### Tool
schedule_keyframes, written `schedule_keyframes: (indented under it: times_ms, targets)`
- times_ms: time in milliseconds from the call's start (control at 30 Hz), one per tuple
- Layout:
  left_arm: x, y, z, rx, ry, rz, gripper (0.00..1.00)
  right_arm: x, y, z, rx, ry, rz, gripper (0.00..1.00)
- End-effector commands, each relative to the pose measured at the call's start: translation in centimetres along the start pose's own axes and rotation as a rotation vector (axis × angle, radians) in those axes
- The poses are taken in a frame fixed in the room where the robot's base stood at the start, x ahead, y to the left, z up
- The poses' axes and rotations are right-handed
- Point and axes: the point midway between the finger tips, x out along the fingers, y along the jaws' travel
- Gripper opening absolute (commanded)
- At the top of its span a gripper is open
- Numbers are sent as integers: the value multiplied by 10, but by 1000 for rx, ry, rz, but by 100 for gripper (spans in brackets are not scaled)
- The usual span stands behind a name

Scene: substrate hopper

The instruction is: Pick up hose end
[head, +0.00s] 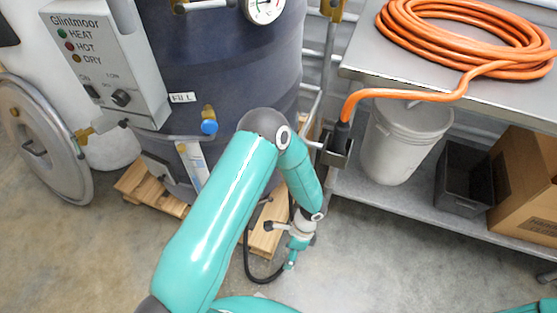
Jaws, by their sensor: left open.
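An orange hose (465,30) lies coiled on the grey metal bench (420,75). Its free length runs over the bench's left edge, and its dark hose end (341,135) points down at a small metal holder (338,155) beside the bench. Whether the end sits inside the holder or only against it is hard to tell. My left gripper (291,262) is open, low over the floor, below and left of the hose end and apart from it. Its fingers show small and partly hidden. My right gripper is out of view.
A large dark vessel (225,70) stands on a wooden pallet (150,187), with a grey control box (105,60) at left. Under the bench, a white bucket (400,145), a dark bin (463,180) and a cardboard box (525,180) stand on the lower shelf. The floor in front is clear.

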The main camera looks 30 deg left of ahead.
Motion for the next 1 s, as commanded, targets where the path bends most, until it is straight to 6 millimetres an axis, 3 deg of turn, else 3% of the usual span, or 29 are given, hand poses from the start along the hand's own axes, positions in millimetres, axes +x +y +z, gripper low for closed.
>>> schedule_keyframes:
  times_ms: [33, 133, 200, 300, 400, 500, 600, 767, 1000]
  targets:
    - [31, -45, -2, 129, -127, -86, 67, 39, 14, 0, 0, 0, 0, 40]
    - [30, -123, 9, 325, -420, -262, 67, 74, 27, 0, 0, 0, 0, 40]
    - [10, -174, 12, 401, -632, -387, 67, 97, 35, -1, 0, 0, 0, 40]
    - [-33, -223, 9, 429, -914, -541, 67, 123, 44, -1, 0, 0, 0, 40]
    - [-77, -246, 4, 390, -1134, -654, 67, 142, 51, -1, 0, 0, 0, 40]
    - [-110, -251, -1, 332, -1279, -722, 67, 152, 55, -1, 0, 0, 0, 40]
    - [-130, -251, -2, 288, -1358, -756, 67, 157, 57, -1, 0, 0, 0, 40]
    - [-139, -260, 12, 267, -1388, -765, 67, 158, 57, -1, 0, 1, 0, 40]
    - [-137, -292, 53, 266, -1386, -762, 67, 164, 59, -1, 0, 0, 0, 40]
